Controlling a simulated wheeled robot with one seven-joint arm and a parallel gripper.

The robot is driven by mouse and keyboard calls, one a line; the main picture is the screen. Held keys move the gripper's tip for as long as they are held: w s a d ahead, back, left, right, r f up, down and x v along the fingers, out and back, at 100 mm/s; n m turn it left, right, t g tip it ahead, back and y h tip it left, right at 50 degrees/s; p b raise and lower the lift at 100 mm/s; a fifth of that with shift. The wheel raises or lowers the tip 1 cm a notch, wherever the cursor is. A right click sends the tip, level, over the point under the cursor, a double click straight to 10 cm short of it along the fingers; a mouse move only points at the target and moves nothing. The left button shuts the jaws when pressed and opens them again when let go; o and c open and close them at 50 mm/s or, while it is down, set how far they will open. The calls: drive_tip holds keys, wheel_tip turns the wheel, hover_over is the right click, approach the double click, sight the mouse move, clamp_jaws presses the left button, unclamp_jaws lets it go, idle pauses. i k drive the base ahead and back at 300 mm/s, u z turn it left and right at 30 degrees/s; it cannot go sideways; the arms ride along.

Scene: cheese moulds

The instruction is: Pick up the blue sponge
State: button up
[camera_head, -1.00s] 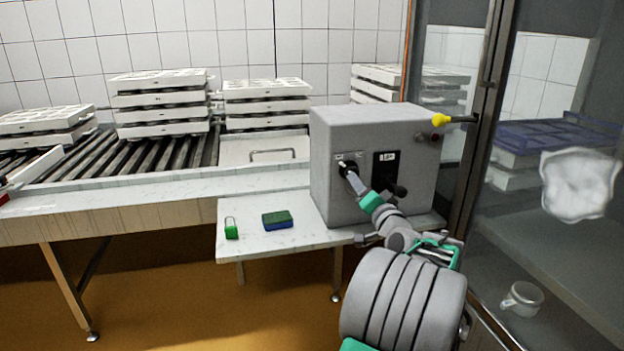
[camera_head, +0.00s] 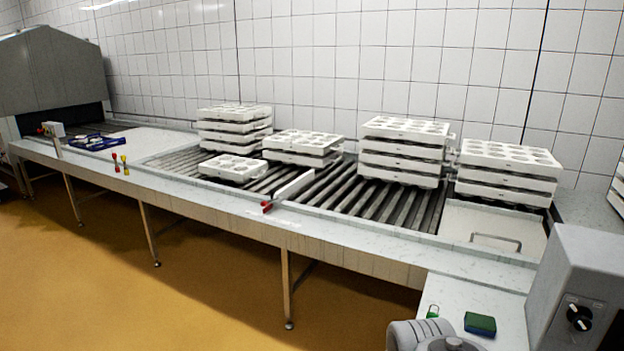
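The blue sponge (camera_head: 480,324) has a green top. It lies flat on the low white side table (camera_head: 508,306) at the lower right, left of the grey machine. A small green padlock (camera_head: 432,312) stands on the same table, left of the sponge. Part of my own arm shows at the bottom edge, in front of that table. My gripper is outside the view, so I cannot see whether it holds anything.
A grey machine (camera_head: 578,285) with a dark knob stands at the right edge. A long roller conveyor (camera_head: 350,203) carries stacks of white moulds (camera_head: 405,150). A blue tray (camera_head: 97,141) lies far left. The orange floor (camera_head: 120,270) in front is clear.

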sight(481, 325)
drive_tip(key=z, duration=0.35)
drive_tip(key=i, duration=0.8)
drive_tip(key=u, duration=0.4)
drive_tip(key=i, duration=0.9)
drive_tip(key=z, duration=0.55)
